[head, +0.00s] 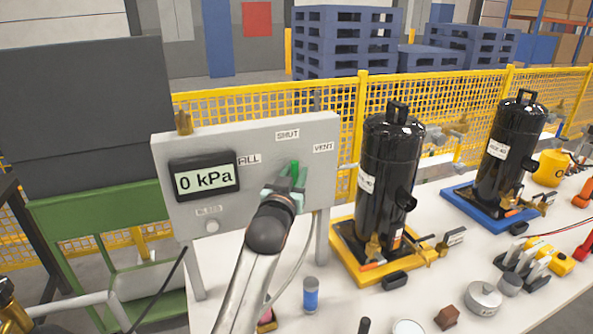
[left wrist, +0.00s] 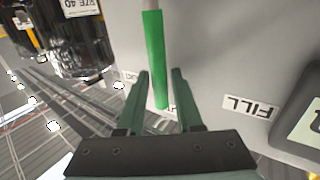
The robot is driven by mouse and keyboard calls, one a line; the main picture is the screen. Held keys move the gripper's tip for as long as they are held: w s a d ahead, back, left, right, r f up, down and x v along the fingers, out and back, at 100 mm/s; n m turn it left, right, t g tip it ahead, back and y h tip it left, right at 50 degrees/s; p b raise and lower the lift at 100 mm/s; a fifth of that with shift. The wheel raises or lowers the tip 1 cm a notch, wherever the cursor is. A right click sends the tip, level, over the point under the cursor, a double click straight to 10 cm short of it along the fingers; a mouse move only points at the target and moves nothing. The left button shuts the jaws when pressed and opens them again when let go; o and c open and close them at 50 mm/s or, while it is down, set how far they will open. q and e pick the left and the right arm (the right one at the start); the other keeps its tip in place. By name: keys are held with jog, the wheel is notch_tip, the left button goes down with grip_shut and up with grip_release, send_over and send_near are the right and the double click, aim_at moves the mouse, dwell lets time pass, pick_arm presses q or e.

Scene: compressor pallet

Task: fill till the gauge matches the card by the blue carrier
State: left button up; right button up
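The grey panel (head: 250,147) carries a gauge (head: 205,181) that reads 0 kPa. Its labels read FILL, partly hidden, SHUT and VENT. The green lever (head: 294,172) points up toward SHUT. My left gripper (head: 284,187) is at the lever. In the left wrist view the green lever (left wrist: 155,60) lies between the fingers (left wrist: 161,80), with narrow gaps on both sides. The blue carrier (head: 462,198) holds a black compressor (head: 508,140). My right gripper is not in view.
A yellow carrier (head: 360,268) with another black compressor (head: 388,165) stands just right of the panel, with its own card (head: 453,237). A blue-and-white cylinder (head: 311,295) and several small parts stand on the white table. A yellow fence (head: 440,95) runs behind.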

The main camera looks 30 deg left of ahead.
pick_arm(q)
jog(key=shift+w, duration=0.1)
grip_shut()
dwell(0.3)
dwell(1.2)
